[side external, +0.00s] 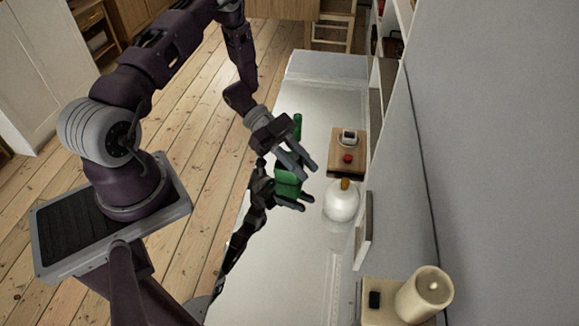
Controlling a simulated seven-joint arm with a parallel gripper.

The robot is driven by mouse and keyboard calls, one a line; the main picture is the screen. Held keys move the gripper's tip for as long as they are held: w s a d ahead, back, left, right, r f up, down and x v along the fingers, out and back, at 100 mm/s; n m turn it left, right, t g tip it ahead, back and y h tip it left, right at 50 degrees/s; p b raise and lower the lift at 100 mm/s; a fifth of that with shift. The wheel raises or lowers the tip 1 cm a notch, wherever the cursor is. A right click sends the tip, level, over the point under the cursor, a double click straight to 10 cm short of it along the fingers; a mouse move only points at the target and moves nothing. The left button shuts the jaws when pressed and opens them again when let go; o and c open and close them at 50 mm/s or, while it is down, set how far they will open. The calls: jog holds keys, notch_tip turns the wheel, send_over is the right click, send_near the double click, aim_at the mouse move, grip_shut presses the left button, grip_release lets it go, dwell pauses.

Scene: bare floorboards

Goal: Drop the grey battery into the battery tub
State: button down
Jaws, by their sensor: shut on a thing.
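My gripper (309,172) is over the glossy pale surface, with its fingers pointing down and to the right. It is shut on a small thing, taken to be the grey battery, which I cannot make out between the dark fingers. A green container (287,186), which looks like the battery tub, is just below and left of the fingertips in the picture. The gripper partly covers it, and its opening cannot be seen clearly. How high the fingers are above it cannot be told.
A green upright object (297,121) stands behind my gripper. A white jar with a brown stopper (341,203) is to the right. A wooden board (341,170) holds a red item and a small white-and-dark item. The glossy surface mirrors my arm.

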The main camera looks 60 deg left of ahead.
aim_at(292, 153)
jog(key=c, duration=1.1)
grip_release()
jog(key=shift+c, duration=0.2)
jog(key=v, duration=0.7)
jog(key=shift+r, duration=0.1)
